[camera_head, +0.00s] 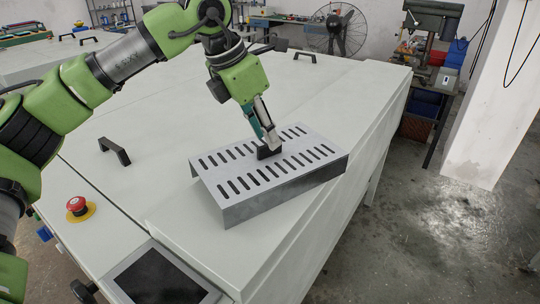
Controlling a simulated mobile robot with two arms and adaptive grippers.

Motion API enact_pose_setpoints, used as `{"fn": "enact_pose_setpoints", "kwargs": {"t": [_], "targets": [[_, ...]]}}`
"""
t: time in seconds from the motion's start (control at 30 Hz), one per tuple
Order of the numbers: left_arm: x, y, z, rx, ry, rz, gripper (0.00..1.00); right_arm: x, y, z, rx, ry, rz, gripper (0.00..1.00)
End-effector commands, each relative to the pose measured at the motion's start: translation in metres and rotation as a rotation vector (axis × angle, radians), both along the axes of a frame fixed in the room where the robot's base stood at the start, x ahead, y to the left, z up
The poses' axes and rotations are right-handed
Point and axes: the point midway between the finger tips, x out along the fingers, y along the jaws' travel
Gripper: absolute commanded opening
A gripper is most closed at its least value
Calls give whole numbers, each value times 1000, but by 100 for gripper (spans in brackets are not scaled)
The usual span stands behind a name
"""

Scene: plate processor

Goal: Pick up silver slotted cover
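The silver slotted cover (224,195) lies slots up near the front right of the white machine top. It has two rows of dark slots and a folded front side. Its right end reaches toward the machine's right edge. My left gripper (268,139) comes down from above to the middle of the cover, at a small black block (268,152) between the slot rows. The fingertips overlap the block in this view, so I cannot tell whether they are shut on it. I cannot tell whether the cover is raised at all. My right gripper is not in view.
The white machine top (170,135) is mostly clear around the cover. Black handles (115,151) stand on it. A red emergency button (76,204) and a dark screen (160,280) are at the front left. A white pillar (495,95) and a drill press (432,25) stand at right.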

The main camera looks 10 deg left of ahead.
Motion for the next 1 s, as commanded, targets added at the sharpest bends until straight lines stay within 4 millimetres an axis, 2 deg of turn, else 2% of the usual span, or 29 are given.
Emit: {"fn": "enact_pose_setpoints", "kwargs": {"t": [0.03,0.2,0.47,0.57,0.6,1.0], "targets": [[1,2,-6,2,5,1,28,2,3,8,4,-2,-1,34],[6,-4,-25,1,1,0,28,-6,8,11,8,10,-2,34],[8,-5,-28,1,-1,0,28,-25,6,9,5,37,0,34],[8,-5,-28,1,-1,0,4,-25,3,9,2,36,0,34],[8,-5,-28,1,-1,0,0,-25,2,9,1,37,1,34],[8,-5,-26,-1,-3,2,0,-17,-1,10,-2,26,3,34]]}}
